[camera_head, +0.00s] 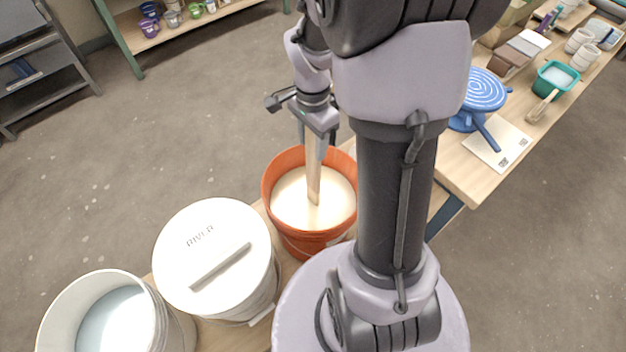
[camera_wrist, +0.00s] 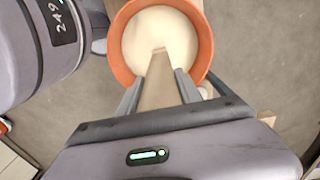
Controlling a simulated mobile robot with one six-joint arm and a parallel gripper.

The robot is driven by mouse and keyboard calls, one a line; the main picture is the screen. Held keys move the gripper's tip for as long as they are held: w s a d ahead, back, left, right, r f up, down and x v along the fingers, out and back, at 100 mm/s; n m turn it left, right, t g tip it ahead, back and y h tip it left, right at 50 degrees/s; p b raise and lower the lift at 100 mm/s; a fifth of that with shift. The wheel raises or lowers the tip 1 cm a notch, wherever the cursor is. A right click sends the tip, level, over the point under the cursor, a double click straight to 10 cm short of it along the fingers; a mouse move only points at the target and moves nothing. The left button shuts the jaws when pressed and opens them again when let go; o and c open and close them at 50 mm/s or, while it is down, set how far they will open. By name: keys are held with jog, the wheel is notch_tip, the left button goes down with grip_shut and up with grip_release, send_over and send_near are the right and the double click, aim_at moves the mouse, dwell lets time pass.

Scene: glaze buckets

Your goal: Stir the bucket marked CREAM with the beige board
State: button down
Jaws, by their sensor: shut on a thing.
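The orange bucket (camera_head: 307,237) stands on the low bench and holds cream-coloured liquid; no CREAM label is readable on it from here. It also shows in the wrist view (camera_wrist: 122,62). My gripper (camera_head: 317,143) is above the bucket and shut on the beige board (camera_head: 314,185). The board hangs nearly upright, and its lower end meets the cream liquid inside the bucket. In the wrist view the board (camera_wrist: 160,82) runs between the two fingers toward the liquid. How deep its tip goes is hidden.
A white lidded bucket marked RIVER (camera_head: 217,247) stands beside the orange one, with a bar on its lid. An open white bucket (camera_head: 150,300) with pale bluish liquid is at lower left. The table (camera_head: 462,172) at right holds a blue banding wheel (camera_head: 482,92) and a green tub (camera_head: 566,84).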

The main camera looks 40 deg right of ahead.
notch_tip(320, 180, up, 20)
jog(key=p, duration=1.5)
jog(key=shift+r, duration=0.15)
notch_tip(320, 180, up, 5)
jog(key=p, duration=0.4)
jog(key=shift+a, duration=0.1)
